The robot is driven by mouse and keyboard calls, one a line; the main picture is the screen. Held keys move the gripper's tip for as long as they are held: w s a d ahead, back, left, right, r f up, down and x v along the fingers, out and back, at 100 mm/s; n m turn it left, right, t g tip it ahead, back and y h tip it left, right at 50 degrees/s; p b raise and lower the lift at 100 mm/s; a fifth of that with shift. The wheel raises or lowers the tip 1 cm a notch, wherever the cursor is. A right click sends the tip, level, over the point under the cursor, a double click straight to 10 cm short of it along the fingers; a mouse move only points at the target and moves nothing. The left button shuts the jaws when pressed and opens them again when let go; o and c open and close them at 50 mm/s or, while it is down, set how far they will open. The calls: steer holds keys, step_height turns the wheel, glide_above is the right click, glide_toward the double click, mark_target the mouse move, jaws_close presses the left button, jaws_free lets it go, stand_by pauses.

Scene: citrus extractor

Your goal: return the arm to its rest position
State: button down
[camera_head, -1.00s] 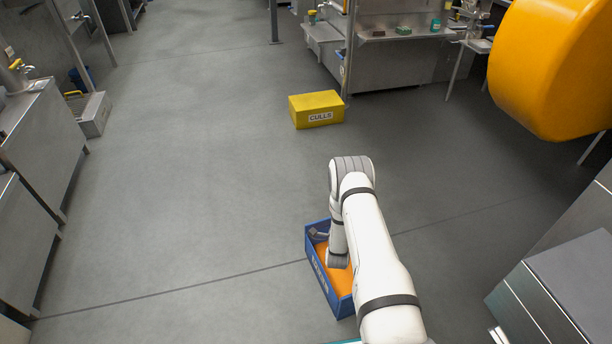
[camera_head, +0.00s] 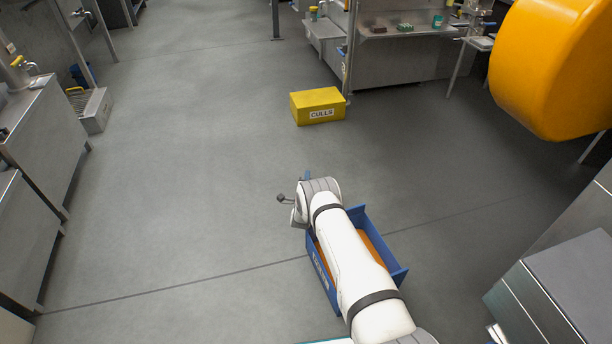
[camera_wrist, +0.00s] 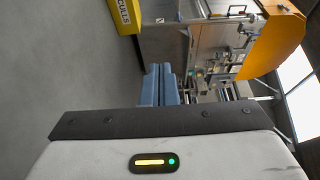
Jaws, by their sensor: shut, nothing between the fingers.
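My arm reaches forward from the bottom of the head view, over a blue box (camera_head: 394,273) with an orange inside. My gripper is mostly hidden behind the wrist in the head view; a small blue tip shows beyond it. In the wrist view my gripper's two blue fingers (camera_wrist: 159,86) lie side by side, shut and empty, pointing away toward the far benches.
A yellow CULLS box (camera_head: 318,105) stands on the floor ahead, also at the top of the wrist view (camera_wrist: 124,15). Steel counters (camera_head: 42,150) line the left. A big orange machine part (camera_head: 550,65) hangs at upper right. The middle-left floor is clear.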

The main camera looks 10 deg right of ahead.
steer(key=shift+w+a, duration=0.1)
steer(key=shift+w, duration=0.05)
steer(key=w+a+r+n+g+y+p, duration=0.15)
steer(key=r+p, duration=0.25)
steer(key=r, duration=0.8)
steer(key=w+r+n+g+y+p, duration=0.1)
steer(key=w+r+n+p, duration=0.2)
steer(key=r, duration=0.9)
steer(key=s+r+n+g+y+p, duration=0.15)
steer(key=s+r+n+p, duration=0.35)
steer(key=r, duration=0.8)
steer(key=s+r+n+g+y+p, duration=0.1)
steer(key=s+r+g+p, duration=0.4)
steer(key=r, duration=0.8)
steer(key=s+d+r+n+g+p, duration=0.1)
steer(key=s+r+n+p, duration=0.2)
steer(key=s+r, duration=0.75)
steer(key=s+d+r+n+g+p, duration=0.1)
steer(key=s+r+n+p, duration=0.25)
steer(key=s+r, duration=0.65)
steer(key=s+d+r+n+g+p, duration=0.1)
steer(key=s+r+n+g+p, duration=0.1)
steer(key=s, duration=1.2)
steer(key=s+d+r+n+g+p, duration=0.1)
steer(key=s+p, duration=0.4)
steer(key=s, duration=0.9)
steer(key=shift+r+n+g+h, duration=0.3)
steer(key=shift+r+n+g, duration=0.1)
steer(key=shift+r, duration=0.1)
